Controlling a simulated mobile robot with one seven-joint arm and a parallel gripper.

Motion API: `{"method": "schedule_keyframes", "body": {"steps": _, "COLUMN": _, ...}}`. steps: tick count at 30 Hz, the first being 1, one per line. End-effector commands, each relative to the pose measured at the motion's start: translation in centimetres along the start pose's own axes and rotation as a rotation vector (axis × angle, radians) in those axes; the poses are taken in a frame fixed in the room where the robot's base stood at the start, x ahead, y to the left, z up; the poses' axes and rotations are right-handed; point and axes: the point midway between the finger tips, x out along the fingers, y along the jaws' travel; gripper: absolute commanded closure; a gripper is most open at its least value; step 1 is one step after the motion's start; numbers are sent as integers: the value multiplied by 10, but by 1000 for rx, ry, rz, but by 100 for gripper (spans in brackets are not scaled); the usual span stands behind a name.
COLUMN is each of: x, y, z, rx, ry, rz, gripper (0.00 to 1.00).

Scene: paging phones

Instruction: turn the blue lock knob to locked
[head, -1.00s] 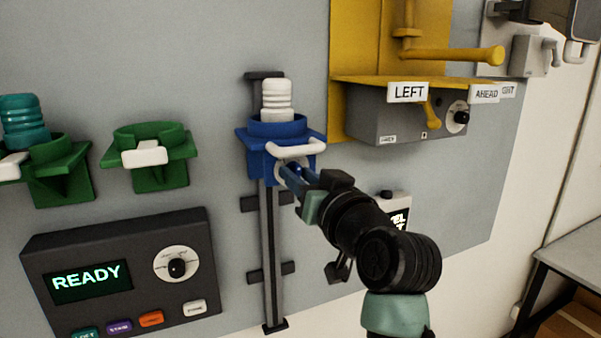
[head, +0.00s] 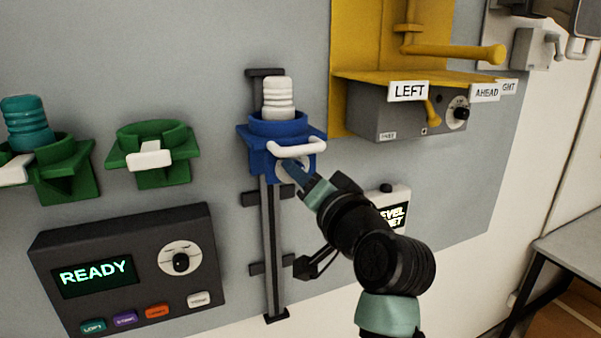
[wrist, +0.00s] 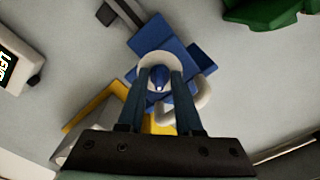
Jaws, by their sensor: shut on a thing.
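The blue lock knob (wrist: 157,77) sits on a round white dial (head: 283,170) on the front of the blue carriage (head: 262,134). The carriage rides on a dark vertical rail and holds a white ribbed cylinder (head: 278,98). A white handle (head: 297,148) sticks out just above the dial. My gripper (wrist: 159,90) is shut on the knob, with one finger on each side of it in the wrist view. In the head view my gripper (head: 297,177) reaches the dial from the lower right and hides most of the knob.
Two green holders stand to the left, one empty (head: 152,172), one with a teal cylinder (head: 27,122). A dark READY console (head: 125,263) is below them. A yellow bracket (head: 415,80) with a grey LEFT box (head: 392,120) juts out at upper right.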

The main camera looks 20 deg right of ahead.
Motion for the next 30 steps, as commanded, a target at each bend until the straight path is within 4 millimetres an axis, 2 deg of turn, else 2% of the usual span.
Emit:
{"method": "schedule_keyframes", "body": {"steps": 12, "x": 0, "y": 0, "z": 0, "rx": 9, "ry": 0, "rz": -1, "gripper": 100}}
{"method": "schedule_keyframes", "body": {"steps": 13, "x": 0, "y": 0, "z": 0, "rx": 9, "ry": 0, "rz": -1, "gripper": 64}}
{"method": "schedule_keyframes", "body": {"steps": 15, "x": 0, "y": 0, "z": 0, "rx": 8, "ry": 0, "rz": -1, "gripper": 55}}
{"method": "schedule_keyframes", "body": {"steps": 25, "x": -2, "y": 0, "z": 0, "rx": 7, "ry": 1, "rz": -1, "gripper": 55}}
{"method": "schedule_keyframes", "body": {"steps": 30, "x": -20, "y": 2, "z": 1, "rx": 5, "ry": 3, "rz": -1, "gripper": 55}}
